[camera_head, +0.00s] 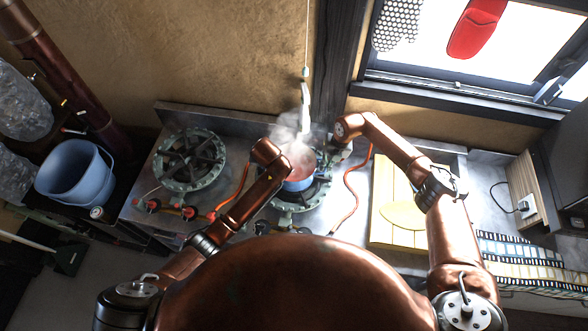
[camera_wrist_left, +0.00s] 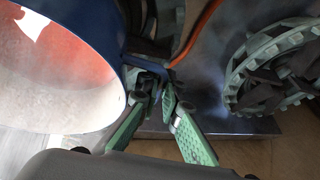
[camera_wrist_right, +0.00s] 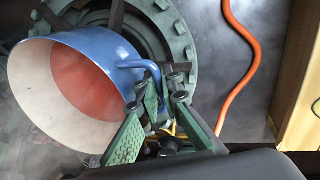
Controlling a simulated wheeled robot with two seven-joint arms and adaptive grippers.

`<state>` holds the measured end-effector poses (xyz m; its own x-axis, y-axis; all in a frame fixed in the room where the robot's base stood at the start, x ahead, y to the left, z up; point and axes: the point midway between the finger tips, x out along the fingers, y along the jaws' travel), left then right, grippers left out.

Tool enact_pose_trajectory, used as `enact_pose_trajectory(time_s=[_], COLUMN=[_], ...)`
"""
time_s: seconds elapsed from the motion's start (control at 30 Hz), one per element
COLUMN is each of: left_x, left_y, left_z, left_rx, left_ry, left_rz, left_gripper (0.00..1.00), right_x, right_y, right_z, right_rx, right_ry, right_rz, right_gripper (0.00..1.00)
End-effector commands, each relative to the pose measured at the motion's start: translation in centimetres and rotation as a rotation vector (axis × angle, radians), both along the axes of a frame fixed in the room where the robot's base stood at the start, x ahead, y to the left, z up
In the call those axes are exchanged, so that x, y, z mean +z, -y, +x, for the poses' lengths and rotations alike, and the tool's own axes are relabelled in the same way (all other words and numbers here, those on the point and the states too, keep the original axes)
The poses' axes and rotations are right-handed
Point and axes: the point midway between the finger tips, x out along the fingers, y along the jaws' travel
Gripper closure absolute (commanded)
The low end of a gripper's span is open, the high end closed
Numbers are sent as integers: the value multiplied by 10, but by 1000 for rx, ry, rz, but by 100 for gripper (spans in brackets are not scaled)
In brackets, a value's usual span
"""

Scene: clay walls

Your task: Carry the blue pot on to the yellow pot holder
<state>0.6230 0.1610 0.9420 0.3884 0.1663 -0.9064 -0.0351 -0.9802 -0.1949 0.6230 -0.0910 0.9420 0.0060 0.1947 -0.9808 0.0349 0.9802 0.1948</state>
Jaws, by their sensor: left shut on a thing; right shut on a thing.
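The blue pot (camera_head: 298,184) is at the right burner (camera_head: 312,193), with reddish contents and steam rising; whether it rests on the burner or hangs just above is unclear. My left gripper (camera_wrist_left: 158,88) is shut on one pot handle (camera_wrist_left: 140,70); in the head view my arm mostly hides it. My right gripper (camera_wrist_right: 163,98) is shut on the opposite handle (camera_wrist_right: 140,65), and shows in the head view (camera_head: 328,160) at the pot's right side. The yellow pot holder (camera_head: 403,215) is a flat oval on a pale yellow board (camera_head: 388,178), right of the stove, with nothing on it.
A second burner (camera_head: 190,158) is free at the left. Orange hoses (camera_head: 350,185) run over the metal top. A blue bucket (camera_head: 76,174) stands far left.

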Motion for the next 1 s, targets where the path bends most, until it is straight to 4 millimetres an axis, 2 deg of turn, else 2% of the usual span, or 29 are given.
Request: enact_pose_trajectory(time_s=[0.6, 1.0], left_x=[0, 12], left_y=[0, 0], left_z=[0, 1], left_rx=[0, 0], left_ry=[-1, 4], left_rz=[0, 1], left_gripper=[100, 100], right_x=[1, 13], right_y=[0, -1], right_z=[0, 1], right_rx=[-1, -1], right_ry=[0, 3], right_rz=[0, 2], right_gripper=[100, 100])
